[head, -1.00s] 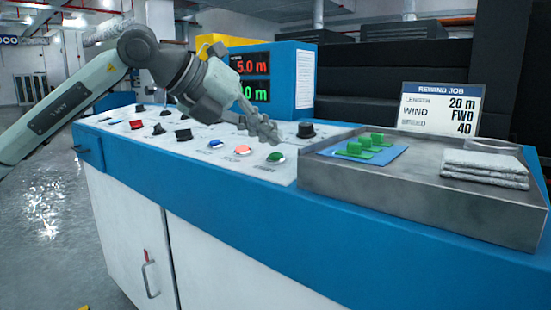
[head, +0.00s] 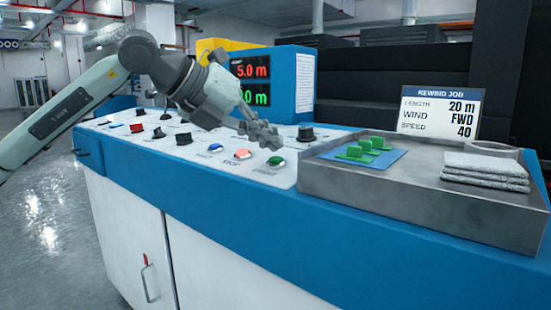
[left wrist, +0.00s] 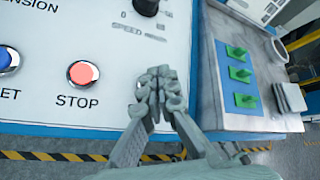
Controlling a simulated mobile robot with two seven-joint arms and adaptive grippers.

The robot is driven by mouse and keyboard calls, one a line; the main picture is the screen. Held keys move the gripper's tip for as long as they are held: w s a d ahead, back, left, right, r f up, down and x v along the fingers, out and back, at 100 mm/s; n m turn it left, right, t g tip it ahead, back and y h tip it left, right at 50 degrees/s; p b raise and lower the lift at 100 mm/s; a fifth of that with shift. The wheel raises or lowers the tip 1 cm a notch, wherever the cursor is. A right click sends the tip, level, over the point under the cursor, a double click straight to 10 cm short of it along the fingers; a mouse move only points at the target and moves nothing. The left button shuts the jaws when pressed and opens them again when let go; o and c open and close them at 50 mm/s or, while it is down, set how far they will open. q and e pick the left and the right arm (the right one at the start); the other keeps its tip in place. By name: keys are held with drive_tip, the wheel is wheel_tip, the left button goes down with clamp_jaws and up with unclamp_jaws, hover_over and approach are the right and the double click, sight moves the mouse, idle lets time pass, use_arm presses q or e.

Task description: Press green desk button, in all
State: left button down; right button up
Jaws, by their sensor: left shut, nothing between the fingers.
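The green desk button (head: 276,161), a small dome in a pale ring, is on the sloped white panel (head: 215,165), rightmost in the front row. The pink stop button (head: 242,154) and a blue button (head: 215,147) are to its left. My left gripper (head: 274,143) is shut and empty, its fingertips just above and behind the green button in the head view, apparently apart from it. In the left wrist view the shut fingers (left wrist: 160,88) are right of the stop button (left wrist: 83,73); the green button is hidden there. My right gripper is not in view.
A raised metal tray (head: 420,200) right of the buttons holds green pieces on a blue mat (head: 390,160) and folded cloths (head: 485,172). A black knob (head: 306,132) stands behind the green button. A display box (head: 280,80) and job sign (head: 440,111) stand farther back.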

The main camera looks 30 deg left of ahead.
use_arm(q)
drive_tip(key=shift+f, duration=0.15)
idle(0.5)
drive_tip(key=shift+f+b, duration=0.3)
drive_tip(key=shift+b, duration=0.05)
